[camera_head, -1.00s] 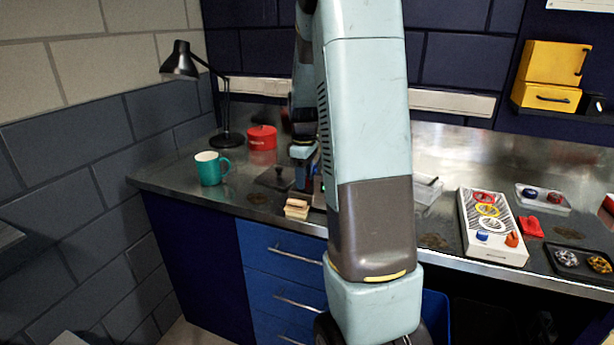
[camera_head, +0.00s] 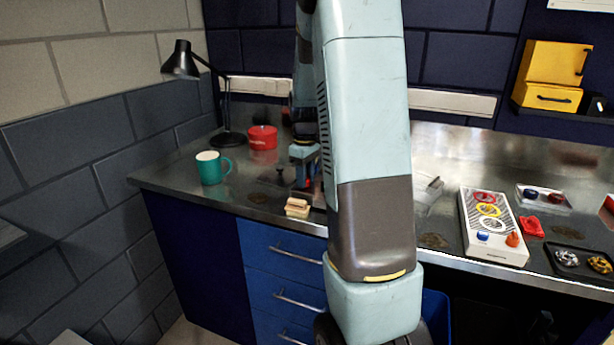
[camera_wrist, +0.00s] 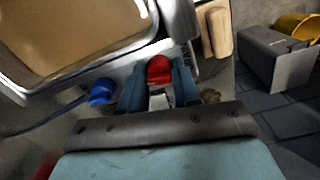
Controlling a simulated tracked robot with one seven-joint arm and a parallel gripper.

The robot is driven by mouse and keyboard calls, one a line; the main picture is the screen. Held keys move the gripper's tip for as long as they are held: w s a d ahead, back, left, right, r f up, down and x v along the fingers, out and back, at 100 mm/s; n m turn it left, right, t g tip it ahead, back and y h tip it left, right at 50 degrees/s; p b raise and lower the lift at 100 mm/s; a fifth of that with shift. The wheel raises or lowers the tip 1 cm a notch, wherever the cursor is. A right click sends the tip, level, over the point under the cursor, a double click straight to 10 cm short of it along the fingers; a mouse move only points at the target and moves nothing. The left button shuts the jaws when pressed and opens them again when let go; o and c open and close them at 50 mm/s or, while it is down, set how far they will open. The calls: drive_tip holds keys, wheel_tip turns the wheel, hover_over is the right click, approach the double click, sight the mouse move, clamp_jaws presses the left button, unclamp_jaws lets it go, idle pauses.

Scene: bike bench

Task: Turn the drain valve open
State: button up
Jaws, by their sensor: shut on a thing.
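In the wrist view a red knob (camera_wrist: 159,69) sits between the fingers of my gripper (camera_wrist: 158,88), which is shut on it. The knob is on the pale front edge of a tray-like basin (camera_wrist: 75,38) with a brown inside. It looks like the drain valve's handle, but its turn angle cannot be read. A blue knob (camera_wrist: 102,92) is left of the fingers, apart from them. In the head view my gripper (camera_head: 306,182) is low over the bench, partly hidden by my arm, and the basin is mostly hidden.
A teal mug (camera_head: 209,168), a red tin (camera_head: 262,137) and a black lamp (camera_head: 226,100) stand on the bench to the left. A small layered block (camera_head: 297,207) lies near the front edge. A white box with coloured rings (camera_head: 494,226) lies to the right.

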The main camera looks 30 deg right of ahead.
drive_tip(key=m, duration=0.7)
drive_tip(key=shift+w+r, duration=0.15)
drive_tip(key=m, duration=0.3)
drive_tip(key=shift+m, duration=2.3)
drive_tip(key=o, duration=1.1)
drive_tip(key=shift+c, duration=0.2)
drive_tip(key=shift+r, duration=3.85)
